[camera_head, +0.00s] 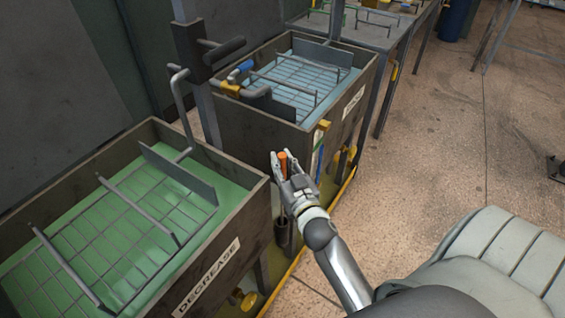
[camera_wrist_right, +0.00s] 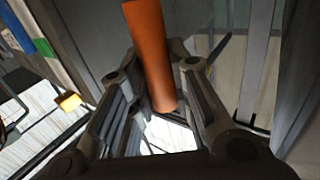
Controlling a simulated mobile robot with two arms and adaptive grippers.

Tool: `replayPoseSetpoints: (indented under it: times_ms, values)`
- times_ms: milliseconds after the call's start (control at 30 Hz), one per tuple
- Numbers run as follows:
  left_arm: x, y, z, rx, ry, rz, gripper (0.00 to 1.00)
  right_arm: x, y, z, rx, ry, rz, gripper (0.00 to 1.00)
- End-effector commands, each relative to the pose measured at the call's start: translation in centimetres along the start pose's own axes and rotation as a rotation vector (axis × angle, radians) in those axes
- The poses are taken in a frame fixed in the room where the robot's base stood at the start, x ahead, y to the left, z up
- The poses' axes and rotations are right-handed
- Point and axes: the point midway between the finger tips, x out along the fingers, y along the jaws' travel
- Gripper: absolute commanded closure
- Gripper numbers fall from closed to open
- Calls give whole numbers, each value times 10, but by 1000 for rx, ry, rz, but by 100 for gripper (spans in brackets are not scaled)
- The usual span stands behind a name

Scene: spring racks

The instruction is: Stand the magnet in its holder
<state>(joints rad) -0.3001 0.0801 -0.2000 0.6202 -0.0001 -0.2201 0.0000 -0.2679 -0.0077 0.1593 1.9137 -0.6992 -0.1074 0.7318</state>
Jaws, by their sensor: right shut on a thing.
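The magnet shows as an orange cylinder (camera_head: 283,160) in the head view, and it fills the upper middle of the right wrist view (camera_wrist_right: 150,60). My right gripper (camera_head: 284,167) is shut on it, with the orange top standing up between the fingers, roughly upright. A dark tube-shaped holder (camera_head: 283,232) is on the side of the degrease tank, below my right gripper. The gripper hides part of the space between the magnet and the holder, so I cannot tell whether they touch. My left gripper is not in view.
The green degrease tank (camera_head: 258,195) stands at the left with a wire rack in it. The blue-filled rinse tank (camera_head: 300,139) is behind it. Pipes and yellow valves stick out near the tanks.

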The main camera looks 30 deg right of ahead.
Motion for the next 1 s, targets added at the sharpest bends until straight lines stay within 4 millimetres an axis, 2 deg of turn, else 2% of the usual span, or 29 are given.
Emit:
replayPoseSetpoints:
  times_ms: [267,300,467,800,1000]
  values:
    - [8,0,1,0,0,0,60,0,0,9,0,3,0,100]
    - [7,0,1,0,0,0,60,0,0,7,0,3,0,75]
    - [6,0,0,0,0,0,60,0,0,7,0,2,0,55]
    - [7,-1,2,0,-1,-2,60,-2,0,9,0,-2,1,55]
    - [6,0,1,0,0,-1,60,-26,0,10,3,-4,1,55]
